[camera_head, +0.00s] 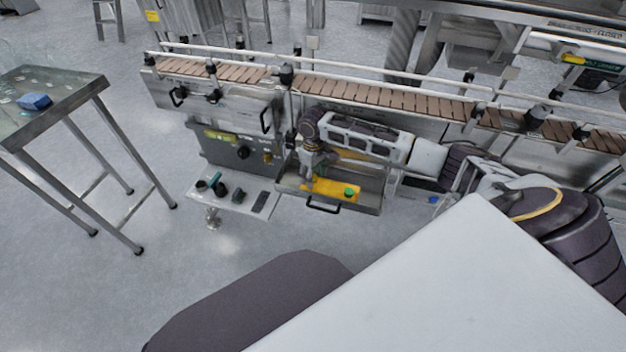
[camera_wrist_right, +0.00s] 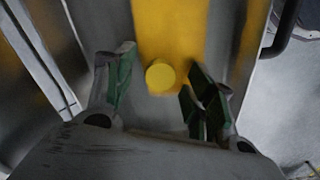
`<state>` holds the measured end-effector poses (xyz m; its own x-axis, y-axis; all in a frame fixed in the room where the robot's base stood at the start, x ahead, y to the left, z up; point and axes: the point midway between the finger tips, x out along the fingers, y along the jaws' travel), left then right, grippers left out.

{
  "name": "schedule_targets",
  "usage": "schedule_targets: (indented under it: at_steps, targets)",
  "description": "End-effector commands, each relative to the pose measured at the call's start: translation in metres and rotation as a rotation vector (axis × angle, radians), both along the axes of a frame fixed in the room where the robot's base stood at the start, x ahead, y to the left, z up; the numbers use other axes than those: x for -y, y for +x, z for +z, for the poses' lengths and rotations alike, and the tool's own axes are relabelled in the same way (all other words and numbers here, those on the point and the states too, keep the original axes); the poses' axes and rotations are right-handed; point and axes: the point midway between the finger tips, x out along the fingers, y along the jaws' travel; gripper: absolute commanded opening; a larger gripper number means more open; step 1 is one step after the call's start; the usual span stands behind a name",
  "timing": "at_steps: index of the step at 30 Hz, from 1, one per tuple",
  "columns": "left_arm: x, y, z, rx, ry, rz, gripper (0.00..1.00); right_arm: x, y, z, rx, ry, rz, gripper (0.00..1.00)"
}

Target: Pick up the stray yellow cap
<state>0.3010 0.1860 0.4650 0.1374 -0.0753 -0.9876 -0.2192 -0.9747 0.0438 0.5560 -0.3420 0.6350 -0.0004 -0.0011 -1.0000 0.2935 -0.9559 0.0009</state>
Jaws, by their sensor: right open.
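The yellow cap (camera_wrist_right: 160,76) is a small round disc in the right wrist view. It lies over a yellow flat piece (camera_wrist_right: 168,30), between my right gripper's two fingers (camera_wrist_right: 161,80) and apart from both. The fingers have green inner pads and are spread open, with nothing held. In the head view my right gripper (camera_head: 308,176) points down at the left end of the yellow piece (camera_head: 328,189), over a metal tray (camera_head: 369,204). I cannot make out the cap there; the gripper may hide it. My left gripper is not in view.
A green round thing (camera_head: 349,193) sits at the yellow piece's right end. The tray has raised walls and a front handle (camera_head: 322,208). A conveyor (camera_head: 370,97) runs behind. A small stand (camera_head: 236,198) with dark items is left of the tray. A table (camera_head: 60,115) stands far left.

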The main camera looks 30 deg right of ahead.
Motion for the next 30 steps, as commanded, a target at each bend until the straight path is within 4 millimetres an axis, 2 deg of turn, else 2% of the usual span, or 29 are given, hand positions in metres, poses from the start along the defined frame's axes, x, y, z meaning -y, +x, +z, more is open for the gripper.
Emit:
schedule_targets:
  at_steps: [14, 23, 30]
  targets:
    - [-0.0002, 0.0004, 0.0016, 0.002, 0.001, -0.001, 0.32, -0.0003, 0.0000, -0.0007, 0.000, 0.001, 0.000, 0.55]
    - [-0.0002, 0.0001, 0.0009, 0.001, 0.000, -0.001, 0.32, -0.0003, 0.0001, -0.0006, 0.001, 0.001, 0.000, 0.22]
    - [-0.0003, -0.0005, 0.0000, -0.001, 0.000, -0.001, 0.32, -0.0003, 0.0001, -0.0006, 0.001, 0.001, 0.000, 0.21]
